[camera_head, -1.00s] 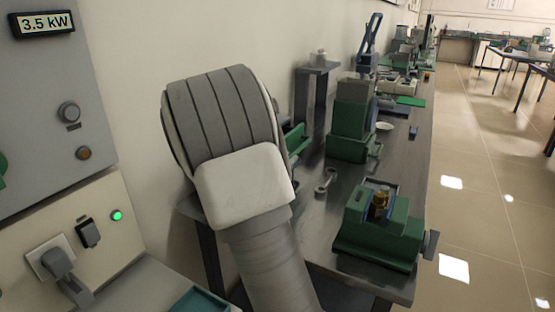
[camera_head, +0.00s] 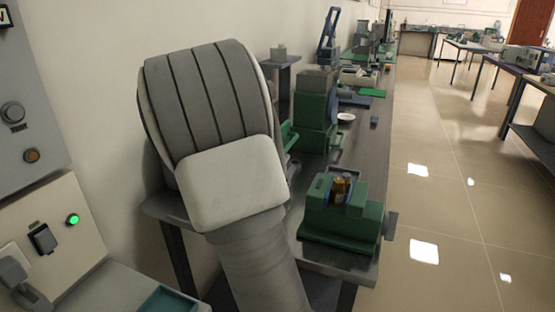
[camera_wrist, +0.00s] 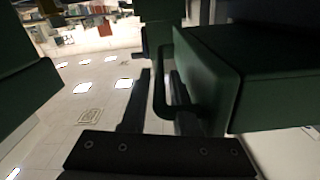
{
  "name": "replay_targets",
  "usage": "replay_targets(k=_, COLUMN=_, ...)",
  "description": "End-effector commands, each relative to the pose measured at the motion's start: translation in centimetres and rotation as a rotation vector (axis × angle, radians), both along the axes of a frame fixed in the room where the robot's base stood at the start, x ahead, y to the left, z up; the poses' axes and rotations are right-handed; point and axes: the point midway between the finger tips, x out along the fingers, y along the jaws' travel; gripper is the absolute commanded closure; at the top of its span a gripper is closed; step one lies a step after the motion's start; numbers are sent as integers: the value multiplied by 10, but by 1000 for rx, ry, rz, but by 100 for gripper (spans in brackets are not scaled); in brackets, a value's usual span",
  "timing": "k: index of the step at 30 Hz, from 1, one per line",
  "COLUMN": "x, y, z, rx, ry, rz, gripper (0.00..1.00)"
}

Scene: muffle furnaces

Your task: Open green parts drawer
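A green drawer-like box (camera_wrist: 208,75) fills the right of the wrist view, its front turned to the left. A dark loop handle (camera_wrist: 159,95) stands out from that front. My gripper (camera_wrist: 157,85) comes up from the bottom of the wrist view, its dark fingers apart on either side of the handle. Shadow hides whether either finger touches it. In the head view my arm hides my gripper and the drawer.
A dark workbench (camera_head: 330,258) carries a green vise-like device (camera_head: 340,215) and a taller green machine (camera_head: 315,108). A grey cabinet (camera_head: 35,100) stands at the left. The tiled floor at the right (camera_head: 440,160) is clear. Another green surface (camera_wrist: 22,85) is at left in the wrist view.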

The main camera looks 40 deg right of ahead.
Motion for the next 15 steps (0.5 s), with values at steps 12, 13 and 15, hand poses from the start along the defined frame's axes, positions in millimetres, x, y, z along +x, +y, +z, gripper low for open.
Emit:
replay_targets(k=12, x=-8, y=17, z=2, rx=0, ry=0, rz=3, gripper=72)
replay_targets(k=13, x=-11, y=21, z=2, rx=0, ry=0, rz=3, gripper=72)
replay_targets(k=15, x=-18, y=35, z=3, rx=1, ry=0, rz=5, gripper=72)
